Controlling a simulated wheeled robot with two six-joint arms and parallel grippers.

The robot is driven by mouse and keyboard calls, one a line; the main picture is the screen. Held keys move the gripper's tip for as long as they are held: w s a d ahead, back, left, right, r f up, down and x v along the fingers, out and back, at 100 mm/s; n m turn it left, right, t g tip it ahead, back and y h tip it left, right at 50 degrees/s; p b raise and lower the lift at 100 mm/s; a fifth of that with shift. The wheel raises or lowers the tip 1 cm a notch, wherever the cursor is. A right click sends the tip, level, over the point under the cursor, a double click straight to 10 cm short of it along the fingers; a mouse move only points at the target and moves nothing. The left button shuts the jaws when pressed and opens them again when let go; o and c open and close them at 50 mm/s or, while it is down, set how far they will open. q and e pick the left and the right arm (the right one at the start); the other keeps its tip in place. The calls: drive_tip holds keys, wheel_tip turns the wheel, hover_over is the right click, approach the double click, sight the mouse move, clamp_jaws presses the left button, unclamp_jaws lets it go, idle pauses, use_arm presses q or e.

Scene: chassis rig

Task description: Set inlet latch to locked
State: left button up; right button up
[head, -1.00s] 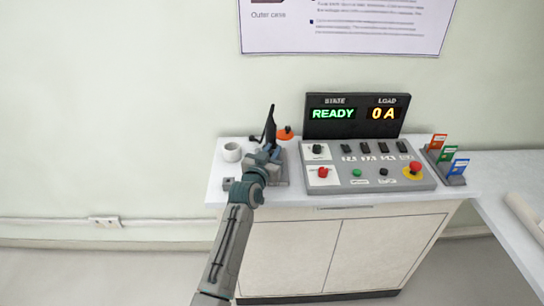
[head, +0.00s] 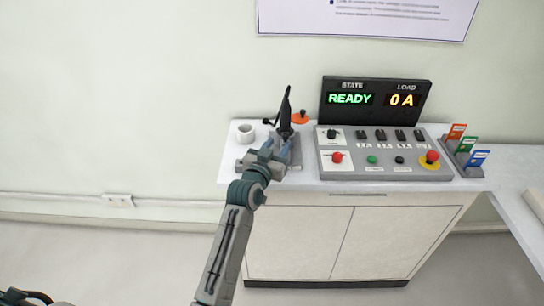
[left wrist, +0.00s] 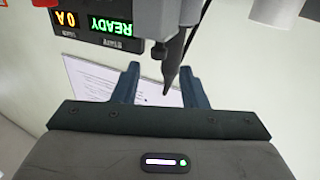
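A small grey-based fixture (head: 294,160) stands on the cabinet top, left of the control panel. A black pointed lever (head: 285,108) rises upright from it, with an orange disc (head: 300,118) behind; I take the lever for the inlet latch, but no label is readable. My left gripper (head: 282,150) is at the fixture, low in front of the lever. In the left wrist view the gripper (left wrist: 160,87) is open, and the lever (left wrist: 175,58) shows between its fingers, closer to the right one. I cannot tell whether they touch. My right gripper is not in view.
The control panel (head: 385,163) with knobs and buttons stands to the right, its display (head: 375,100) reading READY and 0 A. A white cup (head: 245,132) stands left of the fixture. Coloured tags (head: 466,148) stand at the far right. The cabinet's front left corner is clear.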

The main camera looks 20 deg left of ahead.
use_arm(q)
drive_tip(key=s, duration=0.4)
drive_tip(key=shift+a, duration=0.25)
